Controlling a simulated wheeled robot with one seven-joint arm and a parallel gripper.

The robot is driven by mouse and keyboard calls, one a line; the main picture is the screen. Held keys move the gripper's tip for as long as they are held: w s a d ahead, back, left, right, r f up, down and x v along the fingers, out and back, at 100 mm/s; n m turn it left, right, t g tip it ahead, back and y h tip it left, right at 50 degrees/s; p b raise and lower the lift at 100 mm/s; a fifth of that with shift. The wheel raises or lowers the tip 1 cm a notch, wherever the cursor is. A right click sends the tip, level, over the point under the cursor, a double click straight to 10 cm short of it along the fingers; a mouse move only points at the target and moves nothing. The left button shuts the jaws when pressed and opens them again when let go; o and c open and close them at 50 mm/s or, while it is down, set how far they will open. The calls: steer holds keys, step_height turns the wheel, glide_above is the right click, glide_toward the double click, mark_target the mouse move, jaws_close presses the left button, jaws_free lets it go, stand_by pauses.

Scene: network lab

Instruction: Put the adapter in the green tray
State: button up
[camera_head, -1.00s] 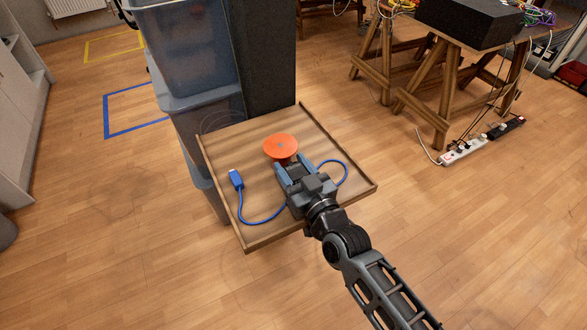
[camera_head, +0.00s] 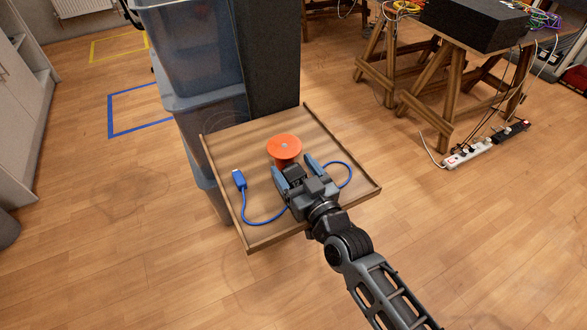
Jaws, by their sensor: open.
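My gripper (camera_head: 296,167) is over the wooden board with its two blue-grey fingers spread apart. A small dark block (camera_head: 295,173) shows between the fingers; it may be the adapter, but I cannot tell whether the fingers touch it. A blue cable (camera_head: 262,222) with a blue plug (camera_head: 239,180) lies on the board, and part of it is hidden under my gripper. No green tray is in view.
An orange round-topped object (camera_head: 284,146) stands just beyond my fingertips. The rimmed wooden board (camera_head: 222,143) adjoins stacked clear bins (camera_head: 195,60) and a dark panel (camera_head: 272,60). A trestle table (camera_head: 440,70) and power strips (camera_head: 468,152) are at right. Floor is clear at left.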

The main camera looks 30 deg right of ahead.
steer(key=shift+s+d+f+p, duration=0.2)
steer(key=shift+s+d+p, duration=0.05)
steer(key=shift+d+p, duration=0.25)
steer(key=s+b, duration=0.1)
steer(key=s, duration=1)
steer(key=shift+s+a+r+b, duration=0.25)
steer(key=shift+s+a+b, duration=0.05)
steer(key=shift+s+b, duration=0.1)
steer(key=s+r+g, duration=0.1)
steer(key=s+r, duration=0.3)
steer(key=s, duration=1)
steer(key=s+r+g, duration=0.2)
steer(key=s+r, duration=0.3)
steer(key=s, duration=0.8)
steer(key=shift+s+r, duration=0.2)
steer(key=shift+s, duration=0.15)
steer(key=shift+s+r, duration=0.25)
steer(key=shift+r, duration=0.1)
steer(key=shift+c, duration=0.3)
steer(key=shift+s+r, duration=0.1)
steer(key=shift+r, duration=0.05)
steer(key=shift+c, duration=1.2)
